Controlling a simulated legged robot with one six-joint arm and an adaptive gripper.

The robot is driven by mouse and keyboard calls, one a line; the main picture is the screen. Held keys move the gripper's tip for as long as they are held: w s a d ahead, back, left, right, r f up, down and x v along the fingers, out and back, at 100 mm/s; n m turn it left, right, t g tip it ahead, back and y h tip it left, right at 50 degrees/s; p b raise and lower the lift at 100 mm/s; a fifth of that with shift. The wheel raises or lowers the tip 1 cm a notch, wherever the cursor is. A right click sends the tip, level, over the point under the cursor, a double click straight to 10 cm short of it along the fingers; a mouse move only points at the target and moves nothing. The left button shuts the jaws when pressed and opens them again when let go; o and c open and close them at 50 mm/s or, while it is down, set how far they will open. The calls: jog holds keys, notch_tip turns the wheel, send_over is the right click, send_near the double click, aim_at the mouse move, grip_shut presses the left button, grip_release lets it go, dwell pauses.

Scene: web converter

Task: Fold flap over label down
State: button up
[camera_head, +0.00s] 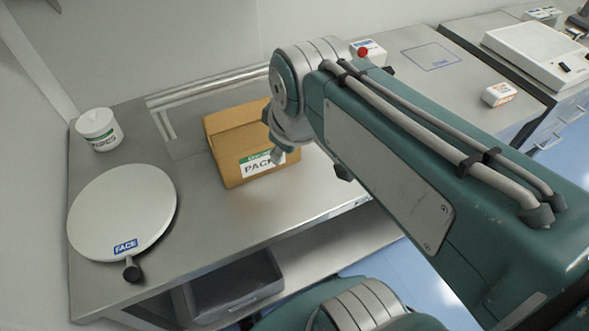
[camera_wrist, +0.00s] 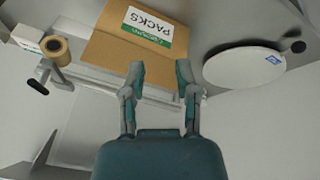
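A brown cardboard box (camera_head: 228,137) stands on the steel table, with a white and green label (camera_head: 256,165) reading "PACK…" on its front. My arm covers the box's right side in the head view. In the wrist view the box (camera_wrist: 105,42) is at the top, its label (camera_wrist: 148,27) upside down and reading "PACKS". I cannot make out which cardboard edge is the flap. My gripper (camera_wrist: 160,72) is open, its two fingers apart with nothing between them.
A round white disc (camera_head: 120,205) marked "FACE" with a black knob lies left of the box. A white tub (camera_head: 98,130) stands at the back left. A tape roll (camera_wrist: 55,46) shows in the wrist view. A grey bin (camera_head: 235,285) sits below the table.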

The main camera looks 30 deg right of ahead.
jog(key=s+f+m, duration=0.1)
jog(key=m, duration=0.1)
jog(key=s+m, duration=0.1)
jog(key=s+f+m+t, duration=0.1)
jog(key=s+m, duration=0.1)
jog(key=shift+f+m, duration=0.3)
notch_tip(320, 180, up, 6)
jog(key=f+n+g, duration=0.1)
jog(key=n+g, duration=0.4)
jog(key=n, duration=1.3)
send_over(261, 145)
jog(key=shift+r, duration=0.25)
notch_tip(261, 145, down, 11)
jog(key=shift+r, duration=0.15)
grip_shut()
